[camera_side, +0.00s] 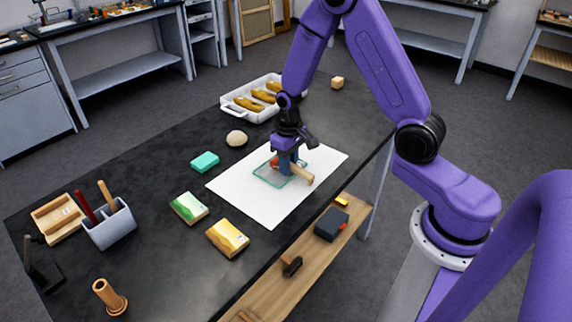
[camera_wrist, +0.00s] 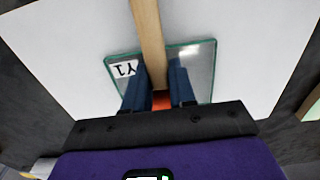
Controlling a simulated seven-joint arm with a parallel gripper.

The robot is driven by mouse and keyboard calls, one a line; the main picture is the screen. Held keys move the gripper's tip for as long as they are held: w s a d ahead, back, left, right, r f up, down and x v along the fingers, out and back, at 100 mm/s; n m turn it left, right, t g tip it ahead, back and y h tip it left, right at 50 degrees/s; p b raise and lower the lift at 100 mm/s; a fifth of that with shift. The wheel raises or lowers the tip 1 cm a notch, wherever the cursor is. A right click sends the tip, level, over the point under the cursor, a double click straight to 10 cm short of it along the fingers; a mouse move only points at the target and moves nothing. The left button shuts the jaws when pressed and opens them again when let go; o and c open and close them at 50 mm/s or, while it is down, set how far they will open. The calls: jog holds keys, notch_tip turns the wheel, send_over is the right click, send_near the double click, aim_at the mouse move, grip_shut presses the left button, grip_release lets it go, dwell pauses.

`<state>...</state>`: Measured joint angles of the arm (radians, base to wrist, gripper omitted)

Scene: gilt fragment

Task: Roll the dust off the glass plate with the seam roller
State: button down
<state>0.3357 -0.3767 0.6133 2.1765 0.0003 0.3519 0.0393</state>
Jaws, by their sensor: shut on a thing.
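The glass plate (camera_side: 268,178) is a clear sheet with green edges, lying flat on a white sheet. In the wrist view the plate (camera_wrist: 206,77) has a label reading Y1 (camera_wrist: 124,70) at its left and looks greyish at its right; I cannot tell whether that is dust. My gripper (camera_side: 287,163) is above the plate, its blue fingers (camera_wrist: 160,93) shut on the seam roller. The roller's pale wooden handle (camera_side: 302,174) also shows in the wrist view (camera_wrist: 148,38), crossing over the plate. An orange-red part (camera_wrist: 162,99) shows between the fingers. Roller contact with the glass is unclear.
The white sheet (camera_side: 262,207) lies on the black table. Around it are a teal block (camera_side: 205,161), a beige round lump (camera_side: 236,138), green (camera_side: 188,208) and yellow (camera_side: 227,238) packets, and a white tray (camera_side: 240,107). A grey holder (camera_side: 110,228) stands further left.

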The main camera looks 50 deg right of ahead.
jog(key=shift+d, duration=1.15)
notch_tip(320, 180, up, 8)
jog(key=shift+r, duration=0.15)
